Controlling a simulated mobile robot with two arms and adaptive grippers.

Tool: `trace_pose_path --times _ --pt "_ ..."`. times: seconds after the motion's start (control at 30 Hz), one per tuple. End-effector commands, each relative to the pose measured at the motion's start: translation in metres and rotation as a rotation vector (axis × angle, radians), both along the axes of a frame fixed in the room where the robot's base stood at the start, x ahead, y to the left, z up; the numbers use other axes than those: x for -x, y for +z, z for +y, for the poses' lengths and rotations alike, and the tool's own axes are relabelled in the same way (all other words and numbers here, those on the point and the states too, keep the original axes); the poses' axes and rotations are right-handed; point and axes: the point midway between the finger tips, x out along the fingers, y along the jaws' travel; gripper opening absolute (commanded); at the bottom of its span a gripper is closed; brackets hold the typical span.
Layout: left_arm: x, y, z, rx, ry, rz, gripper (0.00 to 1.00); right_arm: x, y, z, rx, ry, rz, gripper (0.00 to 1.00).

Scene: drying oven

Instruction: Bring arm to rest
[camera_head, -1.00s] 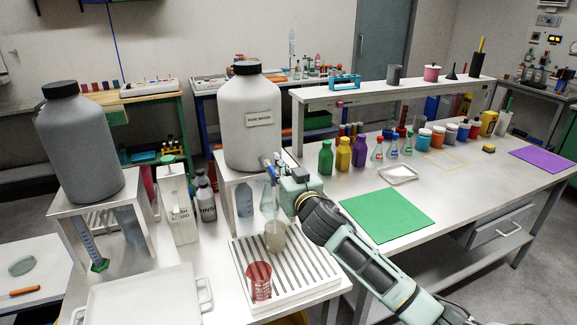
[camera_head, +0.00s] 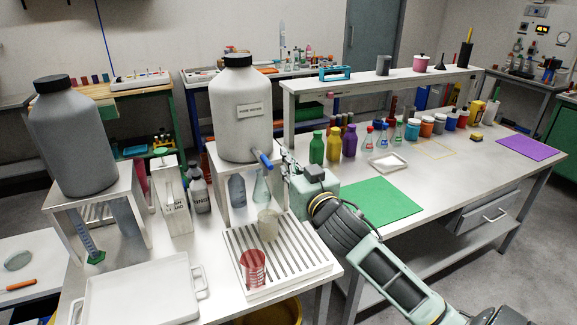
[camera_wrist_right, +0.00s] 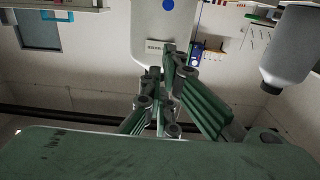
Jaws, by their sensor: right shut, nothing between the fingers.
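My right arm comes in from the lower right in the head view. Its gripper (camera_head: 286,160) is just right of the blue tap (camera_head: 265,160) on the white labelled water container (camera_head: 238,110). The fingers are small and partly hidden there. In the wrist view the right gripper (camera_wrist_right: 165,72) is shut and empty, pointing toward the container (camera_wrist_right: 160,25), which appears upside down. A clear beaker (camera_head: 267,224) stands on the slatted white rack (camera_head: 315,265) below, apart from the gripper. My left gripper is not in view.
A red beaker (camera_head: 253,268) stands on the rack. A glass flask (camera_head: 262,188) is beside the arm under the container's stand. A green mat (camera_head: 375,203) lies right of my arm. Colored bottles (camera_head: 333,146) stand behind it. A white tray (camera_head: 140,292) is front left.

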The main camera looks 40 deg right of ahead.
Motion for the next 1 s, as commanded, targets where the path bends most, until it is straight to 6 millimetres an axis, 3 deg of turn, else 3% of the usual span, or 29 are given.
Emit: trace_pose_path --times 0.43,0.53,0.67,0.77,0.9,1.0 --pt "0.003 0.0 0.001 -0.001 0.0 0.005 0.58 0.0 0.0 0.0 -0.001 0.0 0.001 0.0" --pt "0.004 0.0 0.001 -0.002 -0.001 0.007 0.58 0.003 -0.013 0.004 -0.004 -0.002 0.03 0.0" --pt "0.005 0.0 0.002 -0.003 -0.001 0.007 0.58 0.019 -0.065 0.02 -0.013 -0.013 0.167 0.0" --pt "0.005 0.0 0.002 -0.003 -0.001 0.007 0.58 0.049 -0.125 0.043 -0.016 -0.011 0.346 0.0" --pt "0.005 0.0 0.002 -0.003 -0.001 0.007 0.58 0.108 -0.205 0.084 -0.013 0.024 0.626 0.0" --pt "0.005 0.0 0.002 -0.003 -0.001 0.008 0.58 0.154 -0.245 0.113 -0.011 0.071 0.801 0.0"
